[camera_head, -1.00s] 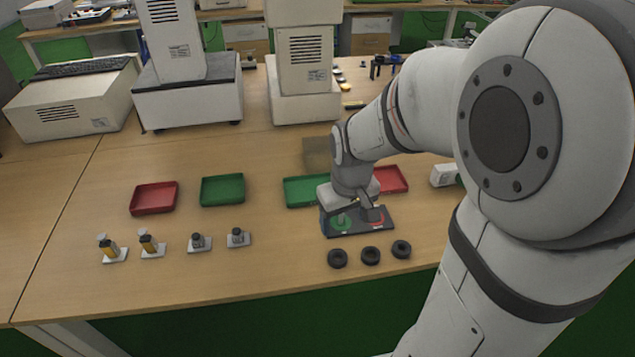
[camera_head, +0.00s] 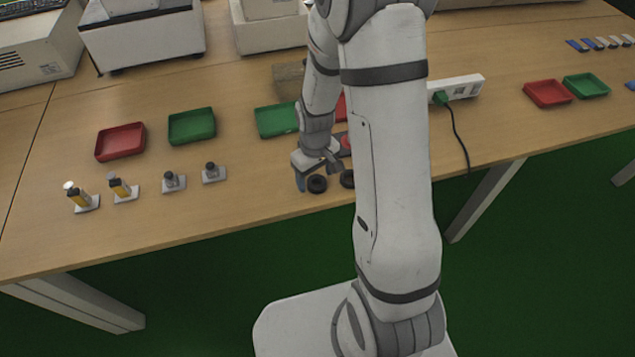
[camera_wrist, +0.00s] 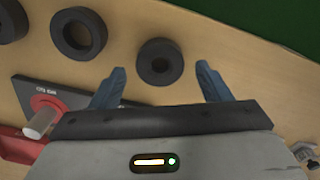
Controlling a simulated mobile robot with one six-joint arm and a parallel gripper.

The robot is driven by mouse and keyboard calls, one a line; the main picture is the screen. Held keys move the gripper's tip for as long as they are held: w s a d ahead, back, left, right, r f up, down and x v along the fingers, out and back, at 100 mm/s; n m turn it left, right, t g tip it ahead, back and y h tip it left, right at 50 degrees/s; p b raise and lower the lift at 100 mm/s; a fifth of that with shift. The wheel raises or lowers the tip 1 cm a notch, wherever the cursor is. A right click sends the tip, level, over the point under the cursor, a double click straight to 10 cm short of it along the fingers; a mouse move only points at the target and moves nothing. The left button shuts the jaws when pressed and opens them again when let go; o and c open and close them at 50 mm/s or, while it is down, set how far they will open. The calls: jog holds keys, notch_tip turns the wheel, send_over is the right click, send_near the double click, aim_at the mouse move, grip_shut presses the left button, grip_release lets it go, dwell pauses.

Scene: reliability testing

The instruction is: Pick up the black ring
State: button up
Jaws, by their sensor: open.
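Black rings lie flat on the wooden table. In the wrist view one black ring (camera_wrist: 158,62) sits ahead of my gripper (camera_wrist: 161,68), centred between the two blue-grey fingertips. A second ring (camera_wrist: 78,33) and a third ring (camera_wrist: 12,20) lie to its left, the third cut by the frame edge. My gripper is open and empty. In the head view my gripper (camera_head: 318,174) is over the leftmost ring (camera_head: 317,184) near the table's front edge. Another ring (camera_head: 348,179) shows beside my arm; the third is hidden behind the arm.
A dark test board with a red part (camera_wrist: 45,100) lies left in the wrist view. Red (camera_head: 121,142) and green (camera_head: 192,127) trays stand behind, with several small parts on plates to the left. A power strip (camera_head: 458,88) with a cable is at right.

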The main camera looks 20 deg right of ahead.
jog(key=shift+f, duration=0.45)
jog(key=c, duration=1.1)
